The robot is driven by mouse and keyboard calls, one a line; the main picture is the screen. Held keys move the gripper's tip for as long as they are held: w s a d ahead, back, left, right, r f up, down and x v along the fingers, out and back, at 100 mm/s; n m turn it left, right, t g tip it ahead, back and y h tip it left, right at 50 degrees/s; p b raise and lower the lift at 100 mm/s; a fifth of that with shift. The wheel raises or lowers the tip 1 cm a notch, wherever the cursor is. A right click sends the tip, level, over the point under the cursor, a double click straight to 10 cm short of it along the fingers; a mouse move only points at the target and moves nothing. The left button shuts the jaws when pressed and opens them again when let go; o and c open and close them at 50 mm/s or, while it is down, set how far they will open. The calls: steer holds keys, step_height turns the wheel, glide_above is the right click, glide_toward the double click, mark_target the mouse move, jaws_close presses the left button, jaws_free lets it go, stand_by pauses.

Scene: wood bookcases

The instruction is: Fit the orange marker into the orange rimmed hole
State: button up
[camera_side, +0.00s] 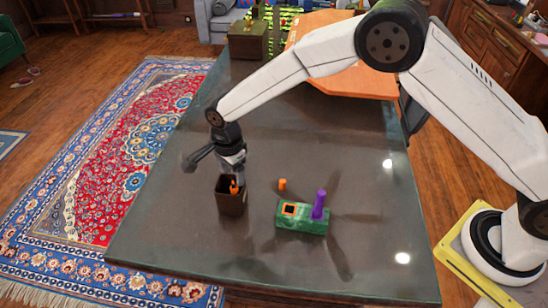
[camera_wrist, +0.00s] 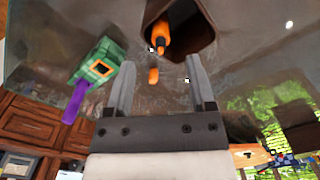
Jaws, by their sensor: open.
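The orange marker (camera_side: 234,187) stands in a dark brown square holder (camera_side: 231,203); its upper part shows above the rim. The wrist view shows the marker (camera_wrist: 162,38) inside the holder's opening (camera_wrist: 205,30). My gripper (camera_side: 236,172) is just above the holder. In the wrist view its two fingers (camera_wrist: 160,62) are apart with nothing gripped. A green block (camera_side: 302,220) on the table has an orange rimmed hole (camera_side: 289,209), which looks empty. The hole also shows in the wrist view (camera_wrist: 101,67). A purple marker (camera_side: 319,204) stands upright in the block's other end.
A small orange piece (camera_side: 282,185) is on the table between holder and block; I cannot tell what it is. The grey table (camera_side: 180,240) is clear around them. A brown box (camera_side: 247,42) and an orange board (camera_side: 350,80) are at the far end.

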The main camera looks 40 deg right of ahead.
steer(key=shift+a+f, duration=0.1)
steer(key=shift+f, duration=1.85)
steer(key=shift+c, duration=0.2)
jaws_close()
